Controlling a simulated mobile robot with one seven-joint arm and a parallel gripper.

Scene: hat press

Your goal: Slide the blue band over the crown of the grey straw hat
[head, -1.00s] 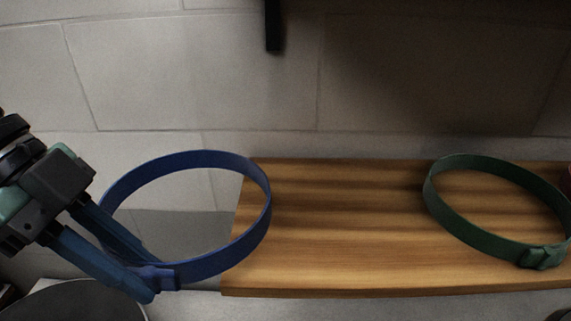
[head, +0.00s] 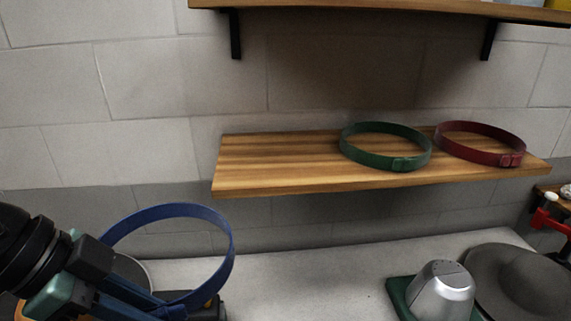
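The blue band (head: 226,262) is a thin closed loop with a small buckle, at the lower left of the head view. My gripper (head: 168,309) is shut on it at the buckle side, and the loop stands up tilted from the fingers. The band is in the air, in front of the wall and counter. A dark grey round, brim-like thing (head: 525,285) lies at the lower right; I cannot tell whether it is the grey straw hat. Another grey rounded edge (head: 134,268) shows partly through the band, mostly hidden by my arm and the band.
A wooden shelf (head: 270,165) holds a green band (head: 372,158) and a red band (head: 478,155). A higher shelf (head: 370,8) is above. A silver dome-like thing (head: 445,285) stands on a green base (head: 401,291). The counter (head: 300,275) is clear in the middle.

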